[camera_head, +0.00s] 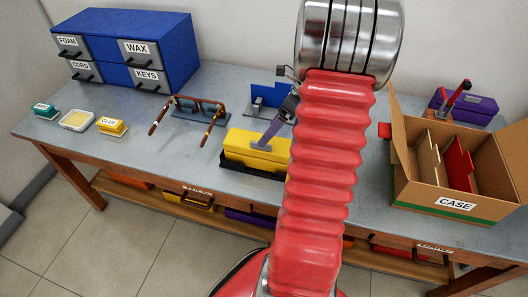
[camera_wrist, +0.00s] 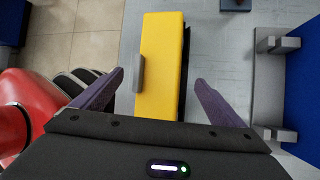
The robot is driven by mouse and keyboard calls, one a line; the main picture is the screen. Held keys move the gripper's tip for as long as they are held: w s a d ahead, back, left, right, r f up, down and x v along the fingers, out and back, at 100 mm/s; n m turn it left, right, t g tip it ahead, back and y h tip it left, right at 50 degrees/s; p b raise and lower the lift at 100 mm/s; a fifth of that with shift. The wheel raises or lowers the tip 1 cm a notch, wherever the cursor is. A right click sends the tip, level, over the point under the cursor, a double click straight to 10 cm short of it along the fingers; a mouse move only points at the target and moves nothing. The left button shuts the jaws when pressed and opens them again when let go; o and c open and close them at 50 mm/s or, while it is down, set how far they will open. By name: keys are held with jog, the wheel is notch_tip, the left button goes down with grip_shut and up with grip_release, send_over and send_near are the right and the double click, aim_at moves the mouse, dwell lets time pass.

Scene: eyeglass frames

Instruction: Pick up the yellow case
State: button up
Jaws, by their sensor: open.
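The yellow case (camera_head: 262,163) lies on the workbench near its front edge, left of my red arm in the head view. In the wrist view the yellow case (camera_wrist: 165,45) is a long yellow block with a grey handle (camera_wrist: 138,73) on its left side. My gripper (camera_wrist: 159,76) is open, with one dark finger on each side of the case in the picture and space to both. In the head view my gripper (camera_head: 268,140) overlaps the top of the case. Most of the gripper is hidden there by my arm; contact cannot be told.
Brown eyeglasses (camera_head: 200,107) stand left of the case. A blue drawer cabinet (camera_head: 165,27) is at the back left. An open cardboard box labelled CASE (camera_head: 410,195) with dividers stands right. A blue and grey fixture (camera_head: 262,96) is behind the case. Small labelled boxes sit far left.

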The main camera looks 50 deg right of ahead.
aim_at(264, 150)
jog(key=shift+x, duration=2.65)
jog(key=shift+s, duration=0.1)
jog(key=shift+c, duration=0.3)
jog(key=c, duration=1.7)
